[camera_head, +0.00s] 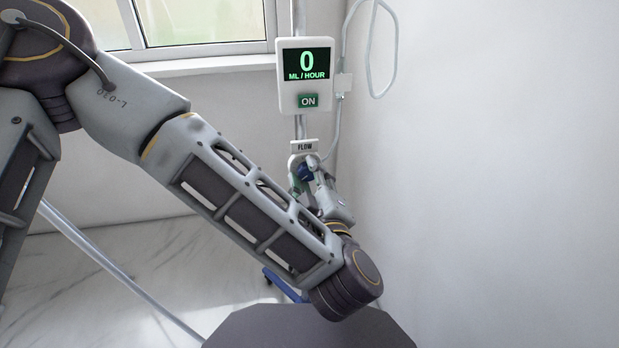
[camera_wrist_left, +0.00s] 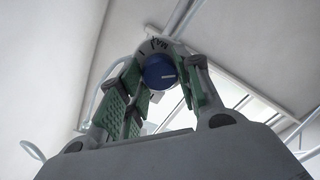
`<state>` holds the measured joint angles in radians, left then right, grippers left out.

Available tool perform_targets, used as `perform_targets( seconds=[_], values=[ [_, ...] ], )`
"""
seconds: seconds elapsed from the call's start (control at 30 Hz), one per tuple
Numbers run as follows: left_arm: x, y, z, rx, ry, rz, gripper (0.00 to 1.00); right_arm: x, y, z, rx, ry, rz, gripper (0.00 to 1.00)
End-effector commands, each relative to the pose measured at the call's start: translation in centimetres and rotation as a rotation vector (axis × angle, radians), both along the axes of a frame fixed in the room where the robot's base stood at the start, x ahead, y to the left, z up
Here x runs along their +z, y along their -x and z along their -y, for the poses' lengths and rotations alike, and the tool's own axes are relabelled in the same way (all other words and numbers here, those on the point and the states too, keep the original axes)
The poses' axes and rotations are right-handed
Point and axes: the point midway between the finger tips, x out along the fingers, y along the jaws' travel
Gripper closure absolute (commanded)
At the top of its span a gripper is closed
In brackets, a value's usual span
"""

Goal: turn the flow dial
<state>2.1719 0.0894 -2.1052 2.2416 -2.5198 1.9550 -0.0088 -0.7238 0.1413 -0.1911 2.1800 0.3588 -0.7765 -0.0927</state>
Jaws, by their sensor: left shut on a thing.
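The flow dial is a blue round knob with a white pointer mark. In the left wrist view the dial (camera_wrist_left: 160,72) sits between the green-padded fingers of my left gripper (camera_wrist_left: 163,85), which is shut on it. In the head view the dial (camera_head: 305,173) is a small blue patch below the FLOW label (camera_head: 305,146), partly hidden by my left gripper (camera_head: 308,176). The pump display (camera_head: 306,64) above reads 0 ML / HOUR, with a green ON panel (camera_head: 308,101). My right gripper is not in view.
A pole (camera_head: 300,127) carries the display and dial. A clear tube (camera_head: 370,60) loops from the display's right side. A white wall (camera_head: 490,150) stands close on the right, and a window (camera_head: 200,22) is behind on the left. A blue foot (camera_head: 283,287) shows low down.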

Motion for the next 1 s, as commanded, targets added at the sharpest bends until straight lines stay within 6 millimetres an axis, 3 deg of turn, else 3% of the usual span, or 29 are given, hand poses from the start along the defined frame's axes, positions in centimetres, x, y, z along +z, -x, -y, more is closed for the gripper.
perform_targets(
  seconds=[0.53,1.0],
  values=[
    [0.1,0.0,0.0,-0.001,-0.377,-0.074,0.9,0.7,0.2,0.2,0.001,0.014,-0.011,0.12],
    [-0.1,0.0,0.0,-0.001,-0.463,-0.094,0.9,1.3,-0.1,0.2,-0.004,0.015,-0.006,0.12]
  ],
)
